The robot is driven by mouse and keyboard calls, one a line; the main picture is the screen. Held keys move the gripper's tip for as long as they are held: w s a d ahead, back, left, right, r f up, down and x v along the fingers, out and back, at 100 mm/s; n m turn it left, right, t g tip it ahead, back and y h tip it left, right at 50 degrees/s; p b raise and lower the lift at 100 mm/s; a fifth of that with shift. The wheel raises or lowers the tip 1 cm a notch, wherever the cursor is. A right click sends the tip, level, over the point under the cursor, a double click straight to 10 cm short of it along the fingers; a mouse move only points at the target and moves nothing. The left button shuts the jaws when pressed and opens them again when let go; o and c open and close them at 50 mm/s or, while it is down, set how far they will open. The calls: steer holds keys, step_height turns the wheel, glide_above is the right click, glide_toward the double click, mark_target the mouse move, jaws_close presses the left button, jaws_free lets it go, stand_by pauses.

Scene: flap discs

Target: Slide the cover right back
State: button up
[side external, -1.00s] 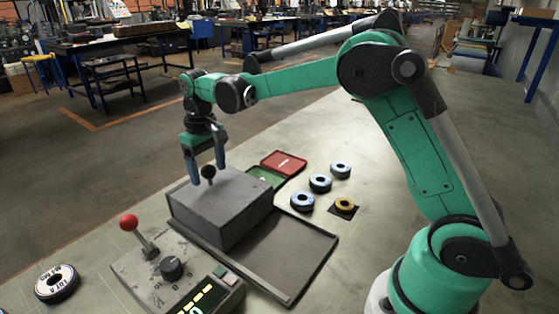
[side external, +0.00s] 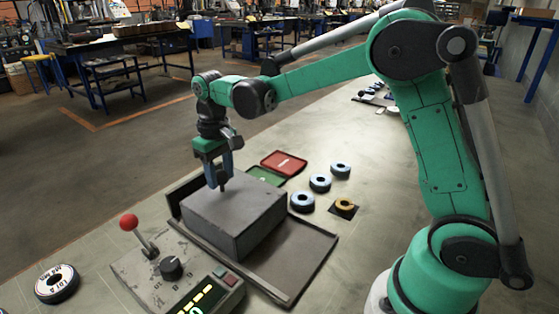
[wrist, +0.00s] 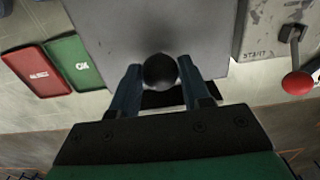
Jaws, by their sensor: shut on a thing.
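The cover (side external: 222,222) is a grey, box-shaped metal lid sitting on a low railed base (side external: 292,262). A strip of the base shows at the cover's left end, and a longer bare stretch lies to its right. My gripper (side external: 221,186) points down at the cover's top near its left end. In the wrist view, the cover (wrist: 150,25) fills the upper middle. There, the fingers of my gripper (wrist: 160,80) are closed around a round black knob (wrist: 160,68) on the cover. In the side view the knob is mostly hidden by the fingers.
A control box (side external: 172,268) with a red-balled lever (side external: 129,222) stands close at the front left. A red tray (side external: 284,162), a green tray (side external: 266,177) and several discs (side external: 320,183) lie behind the base. A labelled disc (side external: 57,284) lies front left.

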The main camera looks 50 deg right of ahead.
steer(key=s, duration=1)
steer(key=shift+s, duration=0.35)
steer(key=o, duration=0.9)
steer(key=shift+o, duration=0.2)
step_height(320, 180, up, 8)
stand_by(0.3)
steer(key=f+t, duration=0.1)
steer(key=t, duration=0.1)
steer(key=s+f+t, duration=0.1)
steer(key=t, duration=0.1)
steer(key=s+f+t, duration=0.1)
steer(key=f+t, duration=0.1)
steer(key=t, duration=0.1)
